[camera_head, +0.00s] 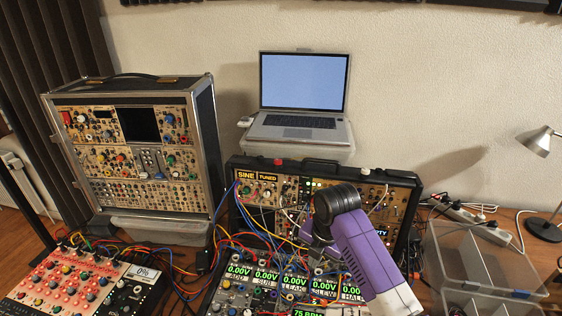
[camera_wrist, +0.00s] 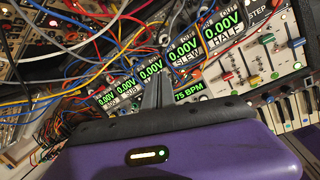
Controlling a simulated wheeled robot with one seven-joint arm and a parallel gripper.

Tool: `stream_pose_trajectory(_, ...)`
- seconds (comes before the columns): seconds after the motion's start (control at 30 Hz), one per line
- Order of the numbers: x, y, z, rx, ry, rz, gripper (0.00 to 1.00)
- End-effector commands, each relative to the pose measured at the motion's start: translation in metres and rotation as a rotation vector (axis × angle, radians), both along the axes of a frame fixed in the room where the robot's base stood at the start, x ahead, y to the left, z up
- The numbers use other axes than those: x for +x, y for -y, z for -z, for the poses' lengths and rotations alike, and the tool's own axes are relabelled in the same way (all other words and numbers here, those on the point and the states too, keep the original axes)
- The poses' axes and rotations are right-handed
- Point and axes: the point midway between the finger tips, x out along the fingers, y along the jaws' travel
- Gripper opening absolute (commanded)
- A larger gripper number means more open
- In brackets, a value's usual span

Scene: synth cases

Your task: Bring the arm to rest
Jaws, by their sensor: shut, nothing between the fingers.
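My gripper (camera_wrist: 154,90) shows in the wrist view above the purple hand and its black band. Its grey fingers are together with nothing between them. They point toward the synth panel with green number displays (camera_wrist: 151,66); I cannot tell the exact gap to it. In the head view my purple arm with its black joint reaches in from the lower right. It hangs over the same display panel (camera_head: 237,293) and in front of the open synth case (camera_head: 268,178), hiding part of both.
A laptop (camera_head: 303,83) stands open at the back. A tall synth case (camera_head: 203,140) stands at the left, with a red panel (camera_head: 60,285) before it. Loose patch cables (camera_wrist: 62,52) loop near the fingers. Clear bins (camera_head: 480,262) and a lamp (camera_head: 542,143) are at the right.

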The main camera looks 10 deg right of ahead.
Motion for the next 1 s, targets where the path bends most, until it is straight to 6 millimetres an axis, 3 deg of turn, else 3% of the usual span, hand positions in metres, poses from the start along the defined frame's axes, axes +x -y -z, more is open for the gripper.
stream_pose_trajectory(0.17, 0.014, -0.003, -0.003, 0.045, 0.047, 0.137, 0.0)
stream_pose_trajectory(0.33, 0.062, -0.016, -0.044, 0.203, 0.258, 0.389, 0.0)
stream_pose_trajectory(0.43, 0.075, -0.026, -0.058, 0.344, 0.362, 0.538, 0.0)
stream_pose_trajectory(0.53, 0.077, -0.037, -0.064, 0.52, 0.441, 0.691, 0.0)
stream_pose_trajectory(0.77, 0.042, -0.052, -0.063, 0.959, 0.528, 1.02, 0.0)
stream_pose_trajectory(1.0, -0.029, -0.042, -0.057, 1.349, 0.534, 1.281, 0.0)
